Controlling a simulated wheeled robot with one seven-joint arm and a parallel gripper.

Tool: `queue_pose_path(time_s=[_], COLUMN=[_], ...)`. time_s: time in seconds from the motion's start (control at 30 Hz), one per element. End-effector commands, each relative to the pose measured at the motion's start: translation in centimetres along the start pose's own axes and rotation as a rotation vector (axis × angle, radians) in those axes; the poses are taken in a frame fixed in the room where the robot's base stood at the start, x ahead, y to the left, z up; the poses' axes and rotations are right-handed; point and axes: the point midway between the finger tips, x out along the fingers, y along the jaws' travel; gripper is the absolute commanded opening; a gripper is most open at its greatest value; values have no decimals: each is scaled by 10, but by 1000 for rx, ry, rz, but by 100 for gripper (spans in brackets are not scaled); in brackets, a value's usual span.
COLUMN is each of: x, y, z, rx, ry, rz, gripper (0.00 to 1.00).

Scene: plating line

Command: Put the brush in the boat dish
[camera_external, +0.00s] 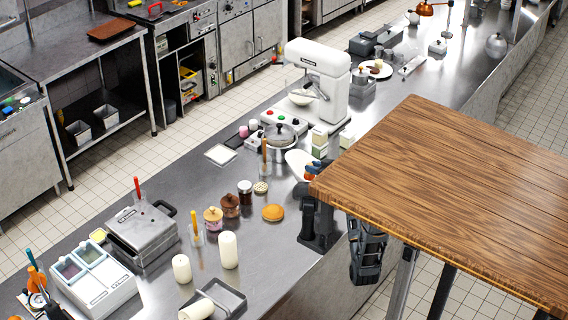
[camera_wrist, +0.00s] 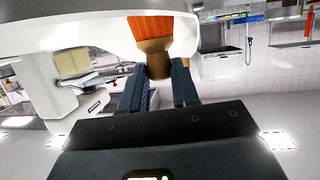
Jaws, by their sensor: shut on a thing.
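The brush (camera_wrist: 155,45) has orange bristles and a tan-brown neck. My gripper (camera_wrist: 158,88) is shut on its neck, with one dark finger on each side. In the wrist view the bristles overlap the curved white boat dish (camera_wrist: 85,38), which fills the top. In the external view the white dish (camera_external: 297,160) is on the steel counter, just left of my gripper (camera_external: 313,169). A little orange of the brush shows there. I cannot tell whether the bristles touch the dish. The wooden top hides part of my arm.
A wooden tabletop (camera_external: 450,190) stands close on the right. A white stand mixer (camera_external: 320,85) and a lidded pot (camera_external: 281,140) are behind the dish. Spice jars (camera_external: 245,192), an orange round item (camera_external: 273,212) and candles (camera_external: 228,250) stand to the left and front.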

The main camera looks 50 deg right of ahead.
Motion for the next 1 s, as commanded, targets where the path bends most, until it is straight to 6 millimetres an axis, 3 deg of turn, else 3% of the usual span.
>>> queue_pose_path(time_s=[0.13, 0.83, 0.87, 1.0], x=[4, 8, 8, 8], y=[0, 0, 0, 0], z=[14, 26, 26, 25], rx=[1, 0, 0, 0], ry=[1, 1, 1, 1], rz=[0, 0, 0, 0], gripper=[0, 0, 32, 45])
